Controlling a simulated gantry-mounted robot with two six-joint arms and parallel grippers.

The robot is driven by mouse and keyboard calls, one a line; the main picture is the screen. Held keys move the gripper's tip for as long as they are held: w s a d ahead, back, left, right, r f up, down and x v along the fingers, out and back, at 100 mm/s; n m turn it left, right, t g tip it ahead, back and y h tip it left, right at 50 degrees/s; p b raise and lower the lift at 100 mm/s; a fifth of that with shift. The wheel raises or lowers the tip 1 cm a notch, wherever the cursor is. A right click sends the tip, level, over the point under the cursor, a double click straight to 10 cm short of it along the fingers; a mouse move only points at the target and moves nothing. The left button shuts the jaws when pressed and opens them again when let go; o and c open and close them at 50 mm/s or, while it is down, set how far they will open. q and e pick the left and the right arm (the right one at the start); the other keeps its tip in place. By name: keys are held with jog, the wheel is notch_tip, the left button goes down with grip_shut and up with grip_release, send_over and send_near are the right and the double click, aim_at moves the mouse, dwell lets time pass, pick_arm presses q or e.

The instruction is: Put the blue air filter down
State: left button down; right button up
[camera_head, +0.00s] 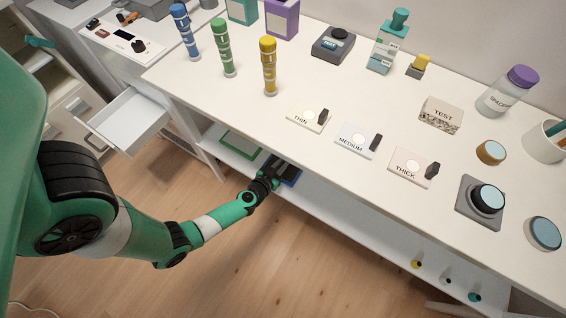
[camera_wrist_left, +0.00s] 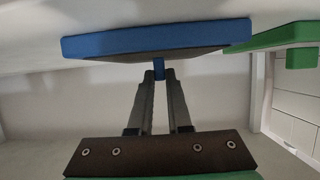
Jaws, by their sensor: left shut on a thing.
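The blue air filter (camera_wrist_left: 150,42) is a flat panel with a blue rim and a small blue tab. In the left wrist view my left gripper (camera_wrist_left: 159,76) is shut on that tab, with the panel beyond the fingertips. In the head view my left gripper (camera_head: 274,172) reaches in at the lower shelf under the table's front edge. Only a blue strip of the filter (camera_head: 291,178) shows there; the rest is hidden. I cannot tell whether the filter touches the shelf. My right gripper is in neither view.
A green-framed filter (camera_head: 241,144) lies on the lower shelf (camera_head: 330,204) to the left of the blue one; it also shows at right in the wrist view (camera_wrist_left: 290,38). The tabletop overhangs the shelf. An open drawer (camera_head: 128,122) juts out at left.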

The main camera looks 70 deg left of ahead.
pick_arm(q)
jog(key=c, duration=0.9)
grip_release()
jog(key=shift+o, duration=0.2)
jog(key=shift+r, duration=0.15)
jog(key=p+v, duration=0.5)
jog(key=v, duration=0.7)
jog(key=shift+p, duration=0.4)
jog(key=shift+s+r, duration=0.1)
